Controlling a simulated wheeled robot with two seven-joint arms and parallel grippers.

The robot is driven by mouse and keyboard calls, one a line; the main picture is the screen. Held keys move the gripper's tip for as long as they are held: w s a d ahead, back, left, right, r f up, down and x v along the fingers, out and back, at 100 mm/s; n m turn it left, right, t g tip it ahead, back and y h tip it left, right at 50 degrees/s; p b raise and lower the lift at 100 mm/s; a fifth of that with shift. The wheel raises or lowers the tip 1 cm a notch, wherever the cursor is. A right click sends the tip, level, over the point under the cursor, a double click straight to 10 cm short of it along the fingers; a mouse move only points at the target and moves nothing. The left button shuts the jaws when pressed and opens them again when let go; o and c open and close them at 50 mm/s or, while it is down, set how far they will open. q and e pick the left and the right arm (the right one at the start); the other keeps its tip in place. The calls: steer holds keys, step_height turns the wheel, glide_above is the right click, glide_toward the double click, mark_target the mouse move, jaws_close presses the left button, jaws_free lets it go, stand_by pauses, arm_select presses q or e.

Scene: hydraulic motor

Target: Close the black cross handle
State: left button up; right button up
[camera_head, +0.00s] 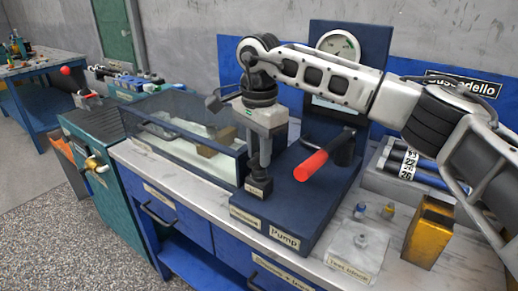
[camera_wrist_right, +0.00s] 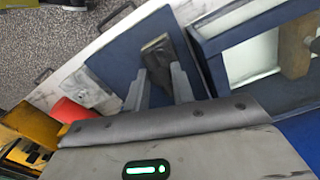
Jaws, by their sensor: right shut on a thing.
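My right gripper (camera_head: 258,170) points down over the left part of the blue pump base, its fingers shut on the black cross handle (camera_head: 259,187). In the right wrist view the fingers of the right gripper (camera_wrist_right: 160,82) stand on either side of the dark handle (camera_wrist_right: 157,50). The fingers hide part of it, so its cross shape and exact turn cannot be told. The blue pump base (camera_head: 303,215) carries a "Pump" label on its front. My left gripper is not in view.
A red-gripped lever (camera_head: 311,165) sticks out to the right of my right gripper. A clear-walled tank (camera_head: 190,140) stands close on the left. A round gauge (camera_head: 339,46) is on the back panel. A yellow block (camera_head: 428,232) and a white plate (camera_head: 355,250) lie front right.

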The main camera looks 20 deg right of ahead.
steer(key=m, duration=0.3)
steer(key=shift+r+p, duration=0.1)
steer(key=shift+p, duration=0.3)
steer(key=m, duration=0.5)
steer(key=shift+m+p, duration=0.3)
steer(key=shift+p, duration=0.05)
steer(key=m, duration=0.3)
steer(key=shift+m, duration=0.3)
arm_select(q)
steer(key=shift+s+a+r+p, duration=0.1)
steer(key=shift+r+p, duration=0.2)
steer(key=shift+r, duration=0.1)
arm_select(e)
steer(key=m, duration=0.5)
steer(key=shift+w+m, duration=0.1)
steer(key=shift+m, duration=0.2)
steer(key=o, duration=1)
